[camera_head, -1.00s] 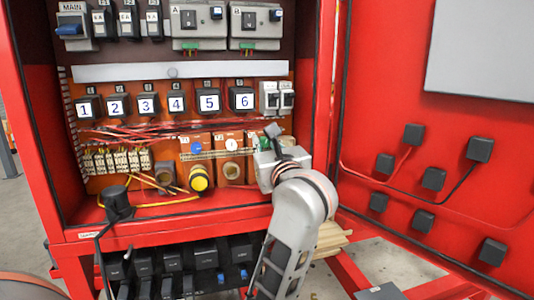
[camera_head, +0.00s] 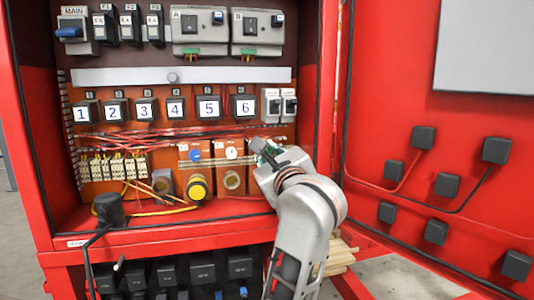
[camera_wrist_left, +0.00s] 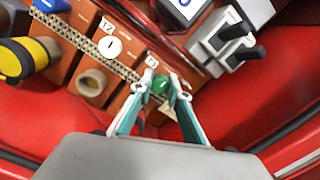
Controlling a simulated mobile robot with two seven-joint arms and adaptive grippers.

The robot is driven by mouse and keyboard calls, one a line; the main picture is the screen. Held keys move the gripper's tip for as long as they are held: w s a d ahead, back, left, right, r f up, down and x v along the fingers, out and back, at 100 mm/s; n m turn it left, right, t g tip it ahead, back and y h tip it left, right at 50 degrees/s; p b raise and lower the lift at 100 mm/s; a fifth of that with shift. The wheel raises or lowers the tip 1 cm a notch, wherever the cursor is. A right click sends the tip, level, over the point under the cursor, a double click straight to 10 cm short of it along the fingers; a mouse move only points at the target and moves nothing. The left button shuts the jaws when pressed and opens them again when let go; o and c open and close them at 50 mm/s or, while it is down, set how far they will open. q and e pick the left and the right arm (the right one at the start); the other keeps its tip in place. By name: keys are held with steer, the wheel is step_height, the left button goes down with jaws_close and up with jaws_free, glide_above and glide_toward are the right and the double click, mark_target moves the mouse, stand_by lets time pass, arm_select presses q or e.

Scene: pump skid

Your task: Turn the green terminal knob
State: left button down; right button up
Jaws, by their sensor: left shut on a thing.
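The green knob (camera_wrist_left: 161,84) is a small round knob with a white mark on an orange panel strip, at the right end of the lower row in the cabinet. My left gripper (camera_wrist_left: 160,91) has its two teal-lined fingers on either side of the knob, shut on it. In the head view my left gripper (camera_head: 264,151) reaches the right part of the lower row and largely hides the knob. My right gripper is in neither view.
The red cabinet frame (camera_head: 327,100) stands close right of my wrist, with the open door (camera_head: 390,115) beyond. Beside the knob are a white dial (camera_wrist_left: 110,46), a yellow button (camera_head: 197,188) and two grey breakers (camera_wrist_left: 229,36) with dark levers.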

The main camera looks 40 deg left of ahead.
arm_select(q)
steer(key=c, duration=1.9)
jaws_free()
